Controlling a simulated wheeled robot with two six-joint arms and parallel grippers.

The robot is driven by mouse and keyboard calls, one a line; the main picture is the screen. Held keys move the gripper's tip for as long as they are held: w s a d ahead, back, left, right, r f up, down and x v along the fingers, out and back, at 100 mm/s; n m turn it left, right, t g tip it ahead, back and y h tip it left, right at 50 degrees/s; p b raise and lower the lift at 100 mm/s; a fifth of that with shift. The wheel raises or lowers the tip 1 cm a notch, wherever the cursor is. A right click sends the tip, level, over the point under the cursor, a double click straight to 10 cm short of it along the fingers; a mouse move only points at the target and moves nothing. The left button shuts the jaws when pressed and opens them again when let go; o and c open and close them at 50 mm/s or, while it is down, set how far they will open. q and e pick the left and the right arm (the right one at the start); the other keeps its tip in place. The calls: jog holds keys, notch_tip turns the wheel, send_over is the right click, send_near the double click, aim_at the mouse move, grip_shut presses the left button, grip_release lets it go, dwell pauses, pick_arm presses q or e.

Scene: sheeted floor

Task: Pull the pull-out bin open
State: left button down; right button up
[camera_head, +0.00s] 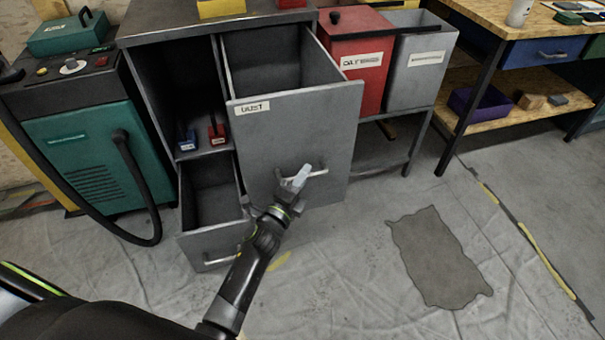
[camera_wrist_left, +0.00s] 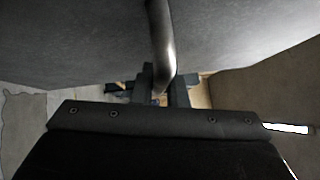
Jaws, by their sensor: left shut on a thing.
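The pull-out bin (camera_head: 303,130) is a tall grey metal bin with a white label reading "DUST" (camera_head: 252,107). It stands out of the grey cabinet, and its empty inside shows from above. Its bar handle (camera_head: 318,173) is low on the front face. My left gripper (camera_head: 301,176) is at the handle's left part and shut on it. In the left wrist view the handle (camera_wrist_left: 161,45) runs down between the fingers (camera_wrist_left: 160,85), with the grey front behind it. My right gripper is not in view.
A lower grey drawer (camera_head: 208,245) also stands open, left of the bin. A teal machine (camera_head: 85,160) with a black hose is at the left. Red (camera_head: 355,62) and grey (camera_head: 418,72) bins stand right of the cabinet. The floor (camera_head: 340,260) in front is clear.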

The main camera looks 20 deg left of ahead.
pick_arm(q)
jog(key=c, duration=1.5)
grip_release()
jog(key=shift+o, duration=0.2)
jog(key=v, duration=1.7)
jog(key=shift+s, duration=0.25)
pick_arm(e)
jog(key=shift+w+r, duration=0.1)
pick_arm(q)
jog(key=shift+a+f, duration=0.1)
